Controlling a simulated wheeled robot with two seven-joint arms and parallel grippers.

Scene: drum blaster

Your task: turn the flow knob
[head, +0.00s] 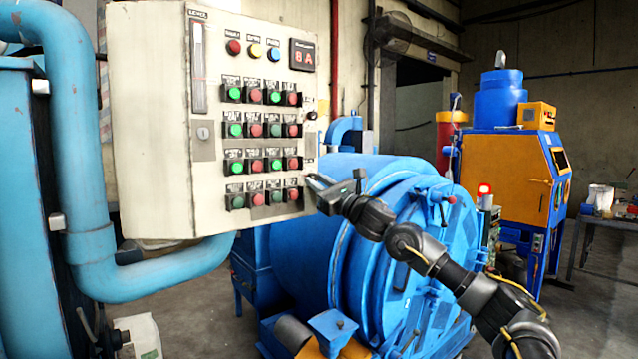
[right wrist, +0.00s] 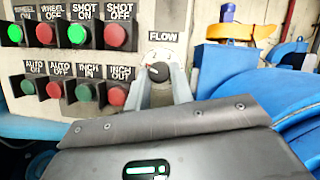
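The flow knob (right wrist: 158,72) is a small black knob with a reddish spot, under the FLOW label (right wrist: 164,37) in the right wrist view. My right gripper (right wrist: 161,80) reaches up to it, with one grey finger on each side of the knob. Whether the fingers touch the knob is too small to tell. In the head view my right gripper (head: 314,184) is at the lower right edge of the cream control panel (head: 150,120), and I cannot make out the flow knob there. My left gripper is not in view.
Rows of green and red buttons (right wrist: 75,60) sit close left of the fingers. A large blue drum machine (head: 310,255) stands behind and below my right arm. Blue pipes (head: 85,180) run at the left. An orange and blue machine (head: 505,170) stands at the back right.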

